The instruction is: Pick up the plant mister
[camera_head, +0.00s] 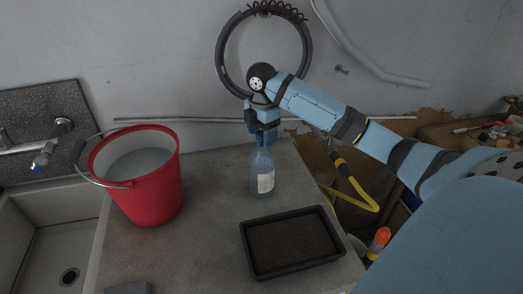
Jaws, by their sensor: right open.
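The plant mister (261,173) is a bluish clear bottle with a pale label. It stands upright on the grey counter (211,222), between the red bucket and the black tray. My right gripper (263,137) comes in from the upper right and points down at the top of the mister. Its fingers are open around or just in front of the mister's head, which they largely hide. I cannot tell whether they touch it. My left gripper is not in view.
A red bucket (153,193) with a grey filling stands left of the mister. A black tray (244,243) of dark soil lies in front. A sink (52,245) with a tap (45,148) is at the left. A coiled hose (222,50) hangs on the wall. Clutter fills the right.

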